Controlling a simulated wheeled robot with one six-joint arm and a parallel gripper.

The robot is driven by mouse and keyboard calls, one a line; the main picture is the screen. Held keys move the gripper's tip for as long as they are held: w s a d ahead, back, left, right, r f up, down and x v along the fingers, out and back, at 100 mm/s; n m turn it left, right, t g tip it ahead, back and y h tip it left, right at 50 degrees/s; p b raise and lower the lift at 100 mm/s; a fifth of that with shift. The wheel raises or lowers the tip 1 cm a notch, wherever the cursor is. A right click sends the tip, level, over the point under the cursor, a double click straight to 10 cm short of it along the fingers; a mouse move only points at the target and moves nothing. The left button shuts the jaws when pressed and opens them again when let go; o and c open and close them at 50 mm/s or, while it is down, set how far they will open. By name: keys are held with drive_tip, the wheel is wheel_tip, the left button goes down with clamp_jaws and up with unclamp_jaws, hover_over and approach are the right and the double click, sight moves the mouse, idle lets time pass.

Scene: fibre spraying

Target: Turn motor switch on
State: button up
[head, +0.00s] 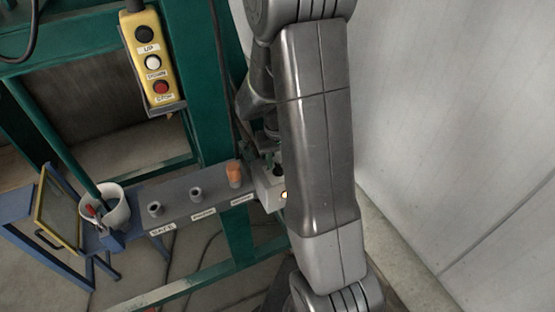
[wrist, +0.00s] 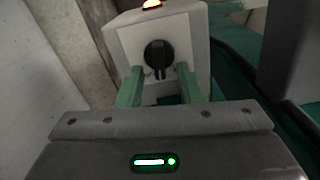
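The motor switch is a black rotary knob (wrist: 158,56) on the pale front plate of a grey box (wrist: 198,28). An orange lamp (wrist: 152,4) glows on top of the box. My gripper (wrist: 160,73) faces the knob in the wrist view, with one green finger to each side of it. The fingers are apart, with gaps visible between them and the knob. I cannot tell how far past the fingertips the knob lies. In the head view the switch box (head: 268,193) is partly hidden behind my arm, with its lamp (head: 284,195) lit.
A grey shelf (head: 178,222) left of the box carries labelled holders and an orange-capped item (head: 234,174). A white bucket (head: 117,212) stands at its left end. A yellow button pendant (head: 146,48) hangs on the green frame (head: 205,110). A pale wall (head: 460,110) is at right.

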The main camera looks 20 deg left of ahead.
drive_tip(key=shift+f, duration=0.35)
clamp_jaws()
drive_tip(key=shift+w+d+m+b, duration=0.1)
drive_tip(key=shift+m+b, duration=0.45)
drive_tip(key=shift+m, duration=0.65)
drive_tip(key=shift+d+m+b, duration=0.15)
drive_tip(key=shift+m+b, duration=0.2)
drive_tip(key=shift+m, duration=1.35)
unclamp_jaws()
drive_tip(key=shift+r, duration=0.15)
wheel_tip(320, 180, up, 14)
drive_tip(key=shift+f, duration=0.2)
